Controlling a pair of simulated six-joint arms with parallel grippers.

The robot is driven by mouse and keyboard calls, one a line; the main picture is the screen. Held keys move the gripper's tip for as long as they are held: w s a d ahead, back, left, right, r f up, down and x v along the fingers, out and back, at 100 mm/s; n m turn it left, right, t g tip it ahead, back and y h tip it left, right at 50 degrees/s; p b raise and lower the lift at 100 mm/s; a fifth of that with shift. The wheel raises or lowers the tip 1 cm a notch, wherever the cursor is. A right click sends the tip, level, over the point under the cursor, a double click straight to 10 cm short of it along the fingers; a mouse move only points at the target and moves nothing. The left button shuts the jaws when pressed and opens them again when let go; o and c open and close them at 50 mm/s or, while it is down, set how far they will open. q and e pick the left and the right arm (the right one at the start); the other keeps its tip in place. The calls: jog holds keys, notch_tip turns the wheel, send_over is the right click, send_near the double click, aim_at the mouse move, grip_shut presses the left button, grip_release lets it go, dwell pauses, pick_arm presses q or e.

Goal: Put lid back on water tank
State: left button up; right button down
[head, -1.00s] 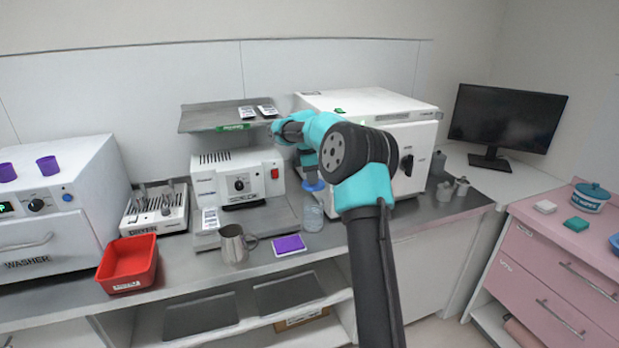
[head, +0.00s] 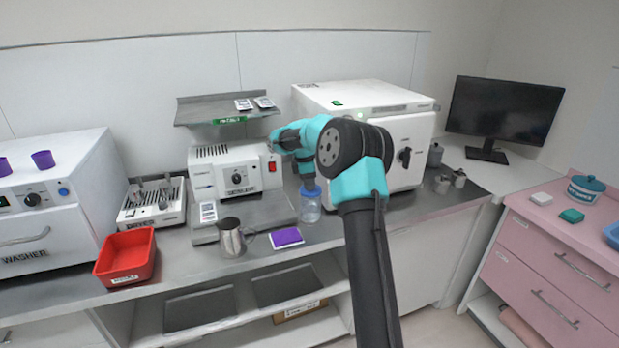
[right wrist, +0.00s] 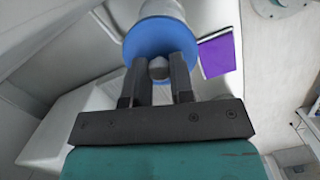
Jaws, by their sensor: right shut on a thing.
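The water tank (head: 310,211) is a clear jar standing near the front of the metal counter, left of my right arm. The blue lid (head: 310,191) is at the tank's mouth in the head view; I cannot tell whether it is fully seated. My right gripper (head: 307,179) points down from above and is shut on the lid's knob. In the right wrist view the two fingers (right wrist: 159,70) hold the round grey knob, with the blue lid (right wrist: 158,34) under it and the pale tank (right wrist: 155,8) beyond. My left gripper is not in view.
A purple pad (head: 287,238) and a metal jug (head: 231,238) are left of the tank. The sealer (head: 235,175) stands behind left, the white autoclave (head: 365,105) behind right. A red tray (head: 126,258) is farther left. The counter's front edge is close.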

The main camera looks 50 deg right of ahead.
jog(key=shift+f, duration=0.6)
jog(key=shift+f, duration=0.15)
dwell(1.7)
jog(key=shift+c, duration=2.2)
grip_release()
jog(key=shift+r, duration=3.55)
jog(key=shift+c, duration=0.2)
grip_shut()
